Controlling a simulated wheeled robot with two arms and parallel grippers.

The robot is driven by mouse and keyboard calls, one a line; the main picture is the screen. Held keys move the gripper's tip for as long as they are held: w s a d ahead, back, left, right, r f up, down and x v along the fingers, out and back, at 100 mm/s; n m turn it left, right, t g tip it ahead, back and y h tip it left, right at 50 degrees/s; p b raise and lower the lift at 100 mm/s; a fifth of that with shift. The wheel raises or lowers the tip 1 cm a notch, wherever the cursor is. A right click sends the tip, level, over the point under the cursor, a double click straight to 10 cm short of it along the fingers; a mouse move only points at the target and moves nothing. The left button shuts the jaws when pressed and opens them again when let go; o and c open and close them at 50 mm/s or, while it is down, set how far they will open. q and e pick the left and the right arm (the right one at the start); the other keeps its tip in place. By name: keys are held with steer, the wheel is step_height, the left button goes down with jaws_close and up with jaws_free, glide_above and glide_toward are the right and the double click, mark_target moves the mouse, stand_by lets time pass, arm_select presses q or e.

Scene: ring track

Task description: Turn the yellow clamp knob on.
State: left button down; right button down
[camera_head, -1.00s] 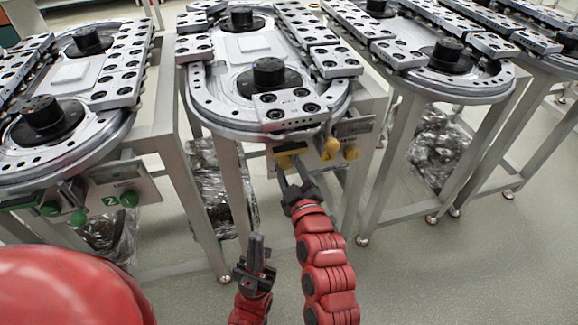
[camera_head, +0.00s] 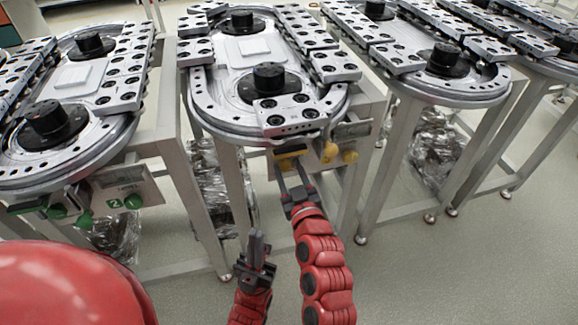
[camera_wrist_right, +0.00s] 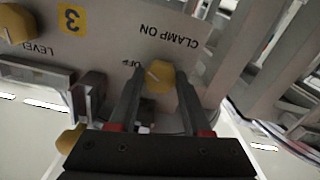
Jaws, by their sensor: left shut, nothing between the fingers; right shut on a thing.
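The yellow clamp knob (camera_wrist_right: 160,78) sits on a grey panel, between the two dark fingers of my right gripper (camera_wrist_right: 157,92). The fingers are shut on its sides. The words CLAMP ON and OFF show upside down beside it in the wrist view. In the head view my right gripper (camera_head: 290,176) reaches up to the front panel of the middle ring track, and the knob (camera_head: 287,163) is partly hidden by the fingers. My left gripper (camera_head: 257,244) is shut and empty, lower and left of my right arm, apart from the panel.
A knob marked LEVEL (camera_wrist_right: 15,24) and a yellow 3 label (camera_wrist_right: 72,18) show in the wrist view. A neighbouring track on the left has green knobs (camera_head: 133,201). Metal table legs (camera_head: 390,165) stand around.

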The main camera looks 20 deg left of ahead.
steer(key=m, duration=0.3)
steer(key=shift+r+p, duration=0.15)
steer(key=shift+p, duration=0.25)
steer(key=m, duration=0.3)
steer(key=shift+m+p, duration=0.3)
steer(key=shift+p, duration=0.05)
steer(key=m, duration=0.5)
steer(key=shift+m+p, duration=0.35)
steer(key=shift+m, duration=0.05)
steer(key=shift+c, duration=1.7)
jaws_free()
